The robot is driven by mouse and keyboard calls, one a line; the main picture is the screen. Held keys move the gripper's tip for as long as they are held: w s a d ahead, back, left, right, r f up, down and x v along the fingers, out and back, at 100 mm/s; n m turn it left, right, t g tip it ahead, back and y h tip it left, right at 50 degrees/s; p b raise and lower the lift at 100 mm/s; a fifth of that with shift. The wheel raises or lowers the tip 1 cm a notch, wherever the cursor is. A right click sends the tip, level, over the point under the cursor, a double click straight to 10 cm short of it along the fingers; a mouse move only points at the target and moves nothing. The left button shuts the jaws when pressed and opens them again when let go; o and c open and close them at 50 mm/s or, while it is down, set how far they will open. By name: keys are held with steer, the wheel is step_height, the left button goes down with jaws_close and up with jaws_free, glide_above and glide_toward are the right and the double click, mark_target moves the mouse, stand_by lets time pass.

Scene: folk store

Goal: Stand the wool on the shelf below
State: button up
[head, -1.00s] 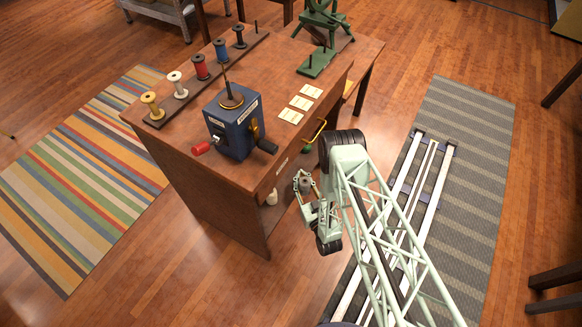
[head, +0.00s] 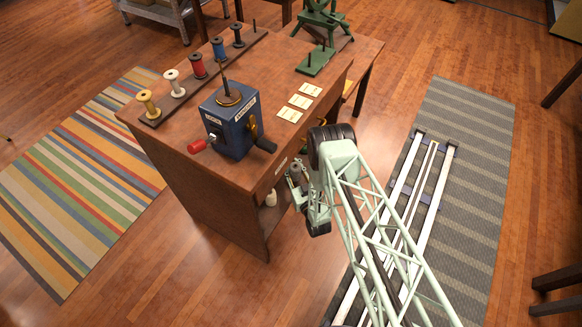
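My gripper (head: 294,184) is at the open right side of the wooden workbench (head: 205,205), below its top and close to the shelf space. A small greyish thing (head: 294,170) shows at its fingers. It is too small and dark to tell if it is wool or if the fingers are shut on it. A small white item (head: 270,198) stands inside the lower part of the bench, left of my gripper. It may be wool. The lower shelf itself is mostly hidden by the bench's side panel and my arm.
The bench's end panel and top edge are close to my arm.

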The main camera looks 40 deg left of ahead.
steer(key=shift+f+b, duration=0.75)
steer(key=shift+f, duration=1.05)
steer(key=shift+f, duration=0.1)
steer(key=o, duration=1)
steer(key=shift+c, duration=0.2)
steer(key=p+v, duration=0.3)
steer(key=v, duration=0.9)
steer(key=shift+p, duration=0.3)
